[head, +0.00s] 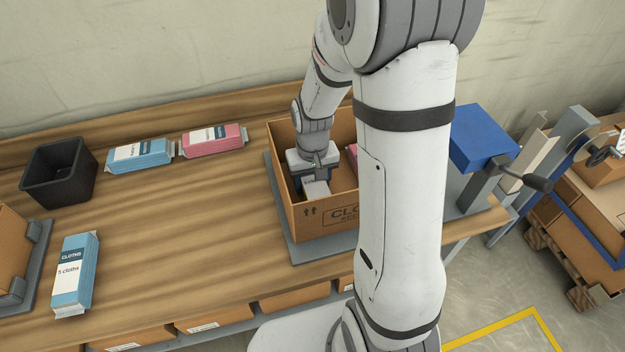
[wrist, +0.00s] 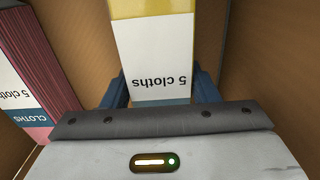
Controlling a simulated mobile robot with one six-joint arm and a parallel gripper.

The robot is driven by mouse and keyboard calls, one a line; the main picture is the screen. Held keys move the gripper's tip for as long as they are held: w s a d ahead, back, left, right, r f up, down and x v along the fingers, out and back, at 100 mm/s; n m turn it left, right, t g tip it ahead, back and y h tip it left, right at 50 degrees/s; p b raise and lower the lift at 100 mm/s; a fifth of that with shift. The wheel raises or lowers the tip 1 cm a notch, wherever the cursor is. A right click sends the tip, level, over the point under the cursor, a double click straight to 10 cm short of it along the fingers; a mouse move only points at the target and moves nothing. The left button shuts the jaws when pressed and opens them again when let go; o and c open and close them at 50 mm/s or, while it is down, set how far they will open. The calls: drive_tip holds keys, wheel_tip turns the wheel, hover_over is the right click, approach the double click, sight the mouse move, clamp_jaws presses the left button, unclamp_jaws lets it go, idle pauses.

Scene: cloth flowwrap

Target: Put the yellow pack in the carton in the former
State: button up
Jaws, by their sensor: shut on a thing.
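The yellow pack (wrist: 158,50) shows in the wrist view, with a white label reading "5 cloths". It lies between the two blue fingers of my gripper (wrist: 160,90), which is shut on it. In the head view my gripper (head: 314,185) is down inside the open cardboard carton (head: 328,225); only a pale part of the pack shows there. A pink pack (wrist: 30,70) stands in the carton beside the yellow one, at the left of the wrist view. I cannot make out the former for certain.
A blue pack (head: 140,154) and a pink pack (head: 213,139) lie at the back of the bench, near a black bin (head: 60,172). Another blue pack (head: 75,273) lies at front left. A blue-topped machine (head: 482,138) stands right. The bench middle is clear.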

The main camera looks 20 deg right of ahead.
sight(312, 177)
drive_tip(key=o, duration=1)
wheel_tip(312, 177, up, 12)
drive_tip(key=p, duration=0.1)
drive_tip(key=s+r+t, duration=0.1)
drive_tip(key=s+r, duration=0.1)
drive_tip(key=s, duration=0.5)
drive_tip(key=s+r+t, duration=0.1)
drive_tip(key=s+r, duration=0.2)
drive_tip(key=s, duration=0.4)
drive_tip(key=shift+r+t, duration=0.3)
drive_tip(key=shift+r, duration=0.05)
drive_tip(key=shift+r, duration=0.1)
drive_tip(key=shift+r+p, duration=0.55)
drive_tip(key=shift+p, duration=0.2)
